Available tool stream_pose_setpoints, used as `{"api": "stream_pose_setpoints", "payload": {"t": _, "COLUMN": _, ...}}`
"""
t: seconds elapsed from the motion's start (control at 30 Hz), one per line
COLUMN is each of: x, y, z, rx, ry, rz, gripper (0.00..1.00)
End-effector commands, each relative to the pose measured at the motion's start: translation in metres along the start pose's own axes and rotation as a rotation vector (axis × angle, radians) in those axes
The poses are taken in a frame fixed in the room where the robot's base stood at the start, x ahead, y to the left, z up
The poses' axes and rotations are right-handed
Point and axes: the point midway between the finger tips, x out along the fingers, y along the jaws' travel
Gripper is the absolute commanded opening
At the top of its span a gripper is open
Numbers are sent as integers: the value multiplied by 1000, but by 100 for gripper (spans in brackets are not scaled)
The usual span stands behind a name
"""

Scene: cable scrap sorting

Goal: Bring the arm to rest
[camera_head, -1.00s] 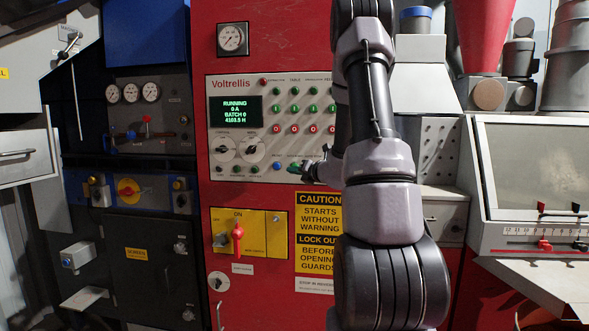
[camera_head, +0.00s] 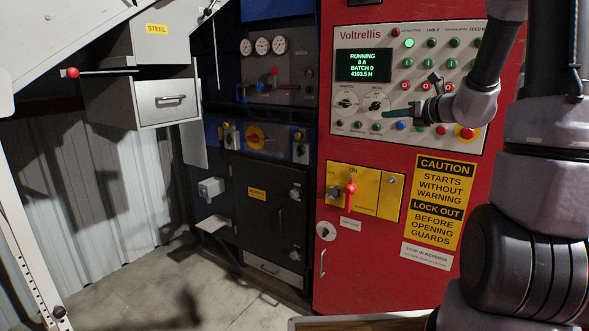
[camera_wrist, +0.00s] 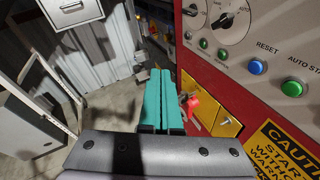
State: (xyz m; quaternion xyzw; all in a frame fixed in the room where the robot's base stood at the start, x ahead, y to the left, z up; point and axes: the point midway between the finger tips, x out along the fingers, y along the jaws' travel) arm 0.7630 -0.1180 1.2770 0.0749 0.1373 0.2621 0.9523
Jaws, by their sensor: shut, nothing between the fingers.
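My gripper (camera_head: 388,114) is at the end of my arm, in front of the lower part of the control panel (camera_head: 480,95) in the head view. In the wrist view its teal fingers (camera_wrist: 162,76) are closed together with nothing between them. They point past the left edge of the red cabinet (camera_wrist: 238,95). Whether the tips touch the panel cannot be told from the head view; the wrist view shows them beside the cabinet edge. My arm fills the right side of the head view.
The red cabinet carries a yellow switch plate with a red handle (camera_head: 351,190) and a caution sign (camera_head: 444,190). A dark cabinet (camera_head: 268,215) with gauges stands left of it. A grey drawer unit (camera_head: 165,103) juts out at upper left. Floor (camera_head: 170,285) is clear at lower left.

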Motion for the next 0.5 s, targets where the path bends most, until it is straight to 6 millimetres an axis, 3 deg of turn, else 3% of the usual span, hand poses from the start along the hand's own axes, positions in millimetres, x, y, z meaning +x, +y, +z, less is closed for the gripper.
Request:
{"api": "stream_pose_setpoints", "payload": {"t": 0.03, "x": -7, "y": 39, "z": 8, "rx": -148, "ry": 45, "rz": 75, "gripper": 0}}
{"api": "stream_pose_setpoints", "payload": {"t": 0.2, "x": -45, "y": 138, "z": -4, "rx": -675, "ry": 210, "rz": 305, "gripper": 0}}
{"api": "stream_pose_setpoints", "payload": {"t": 0.33, "x": -87, "y": 187, "z": -22, "rx": -1096, "ry": 319, "rz": 451, "gripper": 0}}
{"api": "stream_pose_setpoints", "payload": {"t": 0.5, "x": -147, "y": 214, "z": -42, "rx": -1656, "ry": 452, "rz": 598, "gripper": 0}}
